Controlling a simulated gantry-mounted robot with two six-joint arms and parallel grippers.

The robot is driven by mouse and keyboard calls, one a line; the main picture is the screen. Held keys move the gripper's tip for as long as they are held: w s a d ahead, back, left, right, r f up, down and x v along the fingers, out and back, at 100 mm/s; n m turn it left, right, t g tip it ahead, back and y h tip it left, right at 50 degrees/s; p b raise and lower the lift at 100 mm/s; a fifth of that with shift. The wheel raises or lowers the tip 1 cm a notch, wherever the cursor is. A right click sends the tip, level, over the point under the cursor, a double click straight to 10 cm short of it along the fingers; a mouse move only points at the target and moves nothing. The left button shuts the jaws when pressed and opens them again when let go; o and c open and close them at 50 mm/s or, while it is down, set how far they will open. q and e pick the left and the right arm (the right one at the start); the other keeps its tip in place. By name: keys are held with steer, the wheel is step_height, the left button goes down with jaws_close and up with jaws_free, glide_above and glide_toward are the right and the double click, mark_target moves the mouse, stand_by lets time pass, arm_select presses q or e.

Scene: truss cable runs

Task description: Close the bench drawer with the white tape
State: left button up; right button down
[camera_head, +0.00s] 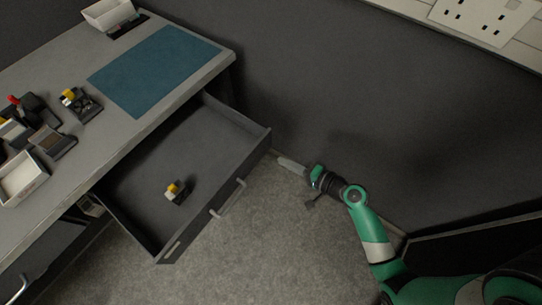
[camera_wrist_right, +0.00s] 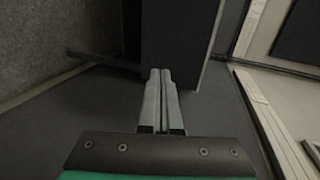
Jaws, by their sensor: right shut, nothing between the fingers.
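The bench drawer (camera_head: 135,206) is pulled well out from under the bench top, with a bar handle (camera_head: 228,197) on its dark front. Inside it lies a small black item with a yellow part (camera_head: 175,190); I cannot clearly make out white tape on it. My right gripper (camera_head: 281,161) is shut and empty, just off the drawer front's far right corner. In the right wrist view the closed fingertips (camera_wrist_right: 160,73) point at a dark panel (camera_wrist_right: 172,32), apparently the drawer; I cannot tell whether they touch it. My left gripper is not in view.
The bench top (camera_head: 60,65) carries a blue mat (camera_head: 155,69), a white tray (camera_head: 22,178), a white box (camera_head: 108,13) and several small tools. A second drawer or cabinet front with a handle (camera_head: 18,289) is at lower left. Carpet (camera_head: 250,250) before the drawer is clear.

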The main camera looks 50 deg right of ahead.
mark_target(263, 150)
steer(key=x, duration=0.3)
steer(key=b+x, duration=0.1)
steer(key=x, duration=0.1)
steer(key=shift+r, duration=0.3)
steer(key=shift+w+a, duration=0.1)
steer(key=shift+w, duration=0.55)
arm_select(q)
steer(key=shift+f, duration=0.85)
